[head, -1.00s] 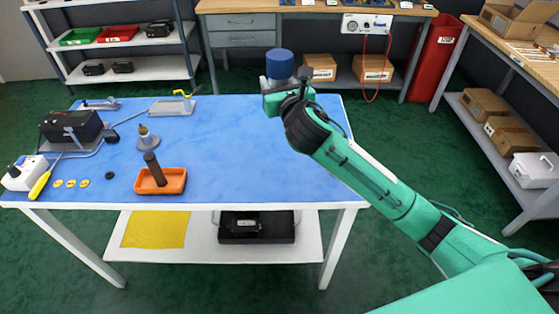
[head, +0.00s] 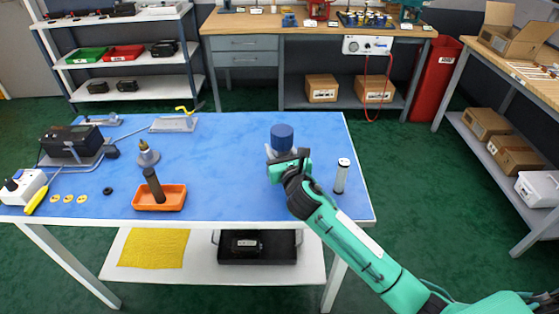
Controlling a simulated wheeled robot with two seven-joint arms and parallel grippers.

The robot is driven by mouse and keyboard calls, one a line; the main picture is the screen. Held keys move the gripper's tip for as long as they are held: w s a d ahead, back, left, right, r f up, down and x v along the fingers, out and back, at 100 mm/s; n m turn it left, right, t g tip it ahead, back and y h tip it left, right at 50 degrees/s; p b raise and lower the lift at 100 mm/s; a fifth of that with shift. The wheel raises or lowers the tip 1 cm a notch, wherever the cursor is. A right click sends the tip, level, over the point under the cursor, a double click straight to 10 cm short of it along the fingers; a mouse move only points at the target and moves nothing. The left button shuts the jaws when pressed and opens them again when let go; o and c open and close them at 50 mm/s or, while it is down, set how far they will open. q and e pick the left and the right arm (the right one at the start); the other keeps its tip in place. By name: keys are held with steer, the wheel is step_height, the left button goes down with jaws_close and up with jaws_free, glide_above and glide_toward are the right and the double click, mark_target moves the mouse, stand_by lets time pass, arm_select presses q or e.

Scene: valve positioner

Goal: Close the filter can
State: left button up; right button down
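A blue cylindrical part (head: 282,136), seemingly part of the filter can, is at the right gripper near the table's far right area. My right gripper (head: 284,156) is around its lower part and seems shut on it. The gripper and wrist hide what is under the blue part, so I cannot tell whether it rests on anything. My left gripper is not in view.
The blue-topped table (head: 230,185) is clear in its middle. An orange tray (head: 172,200) with a dark cylinder (head: 154,185) and a grey conical fitting (head: 147,155) are to the left. A black device (head: 70,143), yellow discs (head: 68,199) and a white box (head: 22,187) lie farther left.

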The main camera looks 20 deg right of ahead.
steer(key=shift+f, duration=0.15)
step_height(320, 180, down, 2)
steer(key=shift+f+b, duration=0.25)
steer(key=shift+b, duration=0.15)
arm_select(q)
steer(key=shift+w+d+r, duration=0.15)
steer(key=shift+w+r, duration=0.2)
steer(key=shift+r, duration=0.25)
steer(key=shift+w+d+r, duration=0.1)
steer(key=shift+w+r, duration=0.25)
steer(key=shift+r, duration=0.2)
arm_select(e)
steer(key=shift+f, duration=0.45)
steer(key=shift+f, duration=0.1)
steer(key=c, duration=0.7)
jaws_free()
steer(key=shift+c, duration=0.2)
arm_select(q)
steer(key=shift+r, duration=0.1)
